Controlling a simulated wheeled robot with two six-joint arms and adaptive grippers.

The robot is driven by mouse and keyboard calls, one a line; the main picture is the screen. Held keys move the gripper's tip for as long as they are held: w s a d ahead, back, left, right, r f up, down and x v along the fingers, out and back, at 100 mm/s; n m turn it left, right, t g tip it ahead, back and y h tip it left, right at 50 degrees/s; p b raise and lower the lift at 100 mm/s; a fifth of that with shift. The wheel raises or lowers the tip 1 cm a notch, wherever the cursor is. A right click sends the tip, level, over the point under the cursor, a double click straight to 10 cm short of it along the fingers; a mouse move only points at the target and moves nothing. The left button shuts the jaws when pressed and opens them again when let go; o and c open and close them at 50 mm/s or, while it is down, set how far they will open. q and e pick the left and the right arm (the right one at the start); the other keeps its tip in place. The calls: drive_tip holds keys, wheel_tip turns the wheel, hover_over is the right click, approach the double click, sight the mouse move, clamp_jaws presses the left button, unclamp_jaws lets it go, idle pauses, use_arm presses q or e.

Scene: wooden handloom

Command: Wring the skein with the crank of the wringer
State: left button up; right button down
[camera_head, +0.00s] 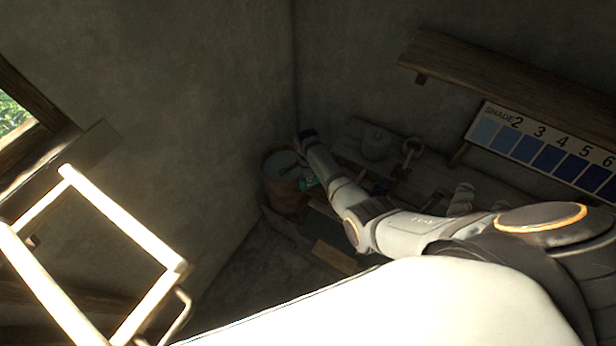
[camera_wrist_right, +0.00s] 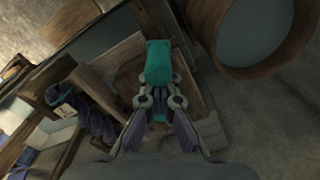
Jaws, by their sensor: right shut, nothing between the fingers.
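My right arm reaches from the right to the far corner in the head view, with its hand beside a wooden tub (camera_head: 283,192). In the right wrist view my right gripper (camera_wrist_right: 160,101) is shut and empty. A teal cylindrical piece (camera_wrist_right: 158,62) lies just beyond its fingertips; I cannot tell whether they touch. It looks like a handle grip, and a bit of teal (camera_head: 307,183) also shows by the tub in the head view. I cannot make out the rest of the crank or a skein on the wringer. My left gripper is not in view.
The tub's round rim (camera_wrist_right: 217,50) is close to the right of the gripper in the wrist view. Dark blue bundles (camera_wrist_right: 98,122) lie at left. A grey pot (camera_head: 376,142) stands on the bench behind my arm. A shade board (camera_head: 545,155) and shelf (camera_head: 480,70) are on the wall.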

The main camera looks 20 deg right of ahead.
drive_tip(key=shift+s+a+f, duration=0.1)
drive_tip(key=shift+s+f, duration=0.05)
drive_tip(key=shift+s, duration=0.85)
drive_tip(key=shift+s+a+f, duration=0.1)
drive_tip(key=shift+s+f, duration=0.05)
drive_tip(key=shift+s, duration=0.85)
drive_tip(key=c, duration=1.2)
unclamp_jaws()
drive_tip(key=shift+s+r, duration=0.2)
drive_tip(key=shift+s, duration=0.15)
drive_tip(key=o, duration=1.1)
drive_tip(key=shift+w, duration=0.45)
drive_tip(key=shift+w+r, duration=0.1)
drive_tip(key=shift+r, duration=0.05)
wheel_tip(320, 180, up, 8)
drive_tip(key=shift+d, duration=0.1)
